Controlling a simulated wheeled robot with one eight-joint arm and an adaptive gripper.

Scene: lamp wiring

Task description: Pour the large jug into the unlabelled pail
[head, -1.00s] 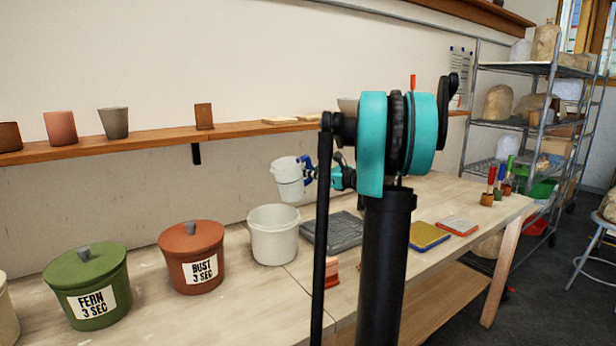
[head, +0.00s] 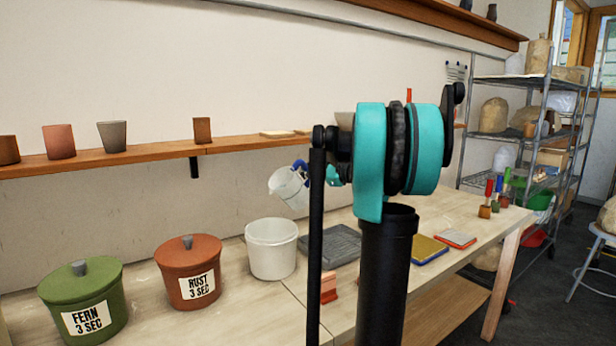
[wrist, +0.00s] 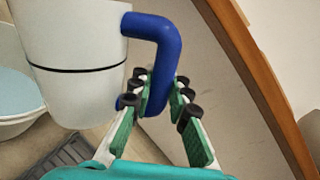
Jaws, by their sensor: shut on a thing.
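The large jug (head: 289,187) is white with a blue handle and a dark line around its body. In the head view it is tilted to the left, above and slightly right of the unlabelled pail (head: 271,256). The white pail stands open and upright on the bench. My gripper (wrist: 162,98) is shut on the jug's blue handle (wrist: 167,58); in the head view my arm partly hides it. The jug body (wrist: 75,50) also fills the upper left of the wrist view. The pail's rim shows at its left edge, with a pale blue surface inside. I see no stream.
A lidded rust pail (head: 188,282) and a lidded green fern pail (head: 83,305) stand left of the unlabelled one. A grey ribbed tray (head: 335,246) lies to its right. A wall shelf (head: 150,149) with cups runs behind.

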